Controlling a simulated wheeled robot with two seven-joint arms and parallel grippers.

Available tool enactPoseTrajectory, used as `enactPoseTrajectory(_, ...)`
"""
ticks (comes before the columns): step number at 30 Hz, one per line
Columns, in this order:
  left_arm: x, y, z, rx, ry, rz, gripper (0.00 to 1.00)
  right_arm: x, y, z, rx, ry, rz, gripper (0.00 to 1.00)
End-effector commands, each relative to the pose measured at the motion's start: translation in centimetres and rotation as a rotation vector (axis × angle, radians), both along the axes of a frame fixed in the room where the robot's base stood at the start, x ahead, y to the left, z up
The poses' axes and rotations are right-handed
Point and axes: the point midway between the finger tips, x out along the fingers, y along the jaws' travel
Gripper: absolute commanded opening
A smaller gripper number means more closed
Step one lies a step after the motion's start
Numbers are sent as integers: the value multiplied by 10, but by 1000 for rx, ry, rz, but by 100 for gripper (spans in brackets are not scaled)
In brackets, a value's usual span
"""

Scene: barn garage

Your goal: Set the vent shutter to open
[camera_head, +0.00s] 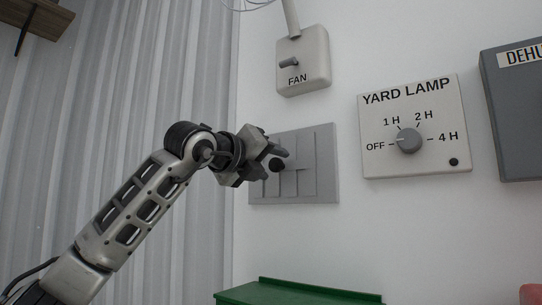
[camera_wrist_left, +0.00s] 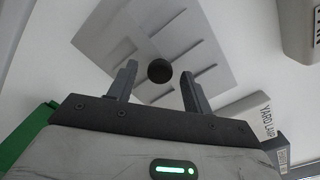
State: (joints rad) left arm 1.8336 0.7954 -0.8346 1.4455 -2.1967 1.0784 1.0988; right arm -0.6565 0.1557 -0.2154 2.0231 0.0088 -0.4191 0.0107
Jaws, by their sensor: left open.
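The vent shutter (camera_head: 322,160) is a grey square panel with slats on the white wall, and it also shows in the left wrist view (camera_wrist_left: 205,45). A round black knob (camera_wrist_left: 160,71) stands out from it; in the head view the knob (camera_head: 277,165) is left of the panel's middle. My left gripper (camera_head: 267,163) is in front of the panel's left part and hides some of it. Its fingers are open, and in the wrist view the knob appears between the fingertips, with gaps on both sides. I cannot tell how deep the fingers reach. My right gripper is not in view.
A fan switch box (camera_head: 303,64) is above the vent. A yard lamp dial box (camera_head: 415,127) and a grey dehumidifier box (camera_head: 515,110) are to the right. A green surface (camera_head: 300,293) is below. Corrugated metal wall (camera_head: 150,80) is at left.

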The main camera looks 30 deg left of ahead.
Motion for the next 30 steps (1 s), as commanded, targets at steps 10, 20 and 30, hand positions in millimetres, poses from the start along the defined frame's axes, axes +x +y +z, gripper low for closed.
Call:
enactPoseTrajectory(10, 10, -2, -1, 0, 0, 0, 50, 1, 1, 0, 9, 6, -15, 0)
enactPoseTrajectory(20, 10, -1, -1, 0, 0, 0, 0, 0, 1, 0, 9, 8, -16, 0)
enactPoseTrajectory(30, 6, -29, -2, 0, 0, -3, 0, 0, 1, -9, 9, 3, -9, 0)
